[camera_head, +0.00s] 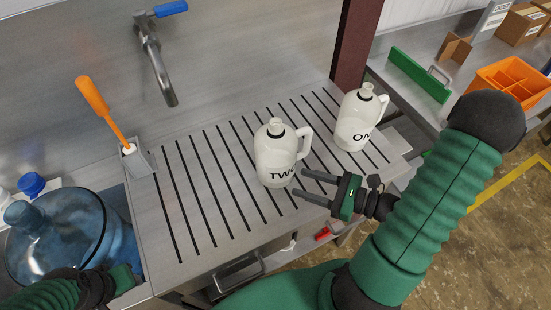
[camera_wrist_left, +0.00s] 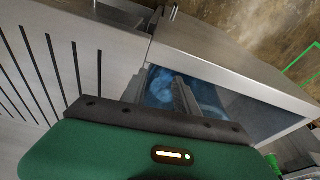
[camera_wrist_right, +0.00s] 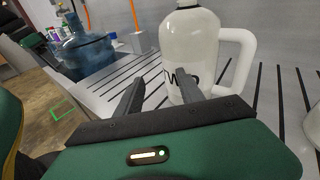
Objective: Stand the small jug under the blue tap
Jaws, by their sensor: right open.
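Two white jugs with handles stand upright on the slotted drainboard: one marked TWO (camera_head: 275,155), the other, farther right, marked ON with the rest cut off (camera_head: 357,120). They look close in size. The blue-handled tap (camera_head: 160,65) sticks out of the back wall, left of both jugs; bare drainboard lies below it. My right gripper (camera_head: 298,182) is open and empty, its fingertips beside the lower right of jug TWO. In the right wrist view jug TWO (camera_wrist_right: 195,60) stands just beyond the fingertips; contact is unclear. My left gripper (camera_wrist_left: 182,95) looks shut and empty above the sink.
An orange-handled brush (camera_head: 95,100) stands in a grey holder (camera_head: 140,160) at the drainboard's left edge. A side bench holds an orange crate (camera_head: 510,85) and a green panel (camera_head: 420,75).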

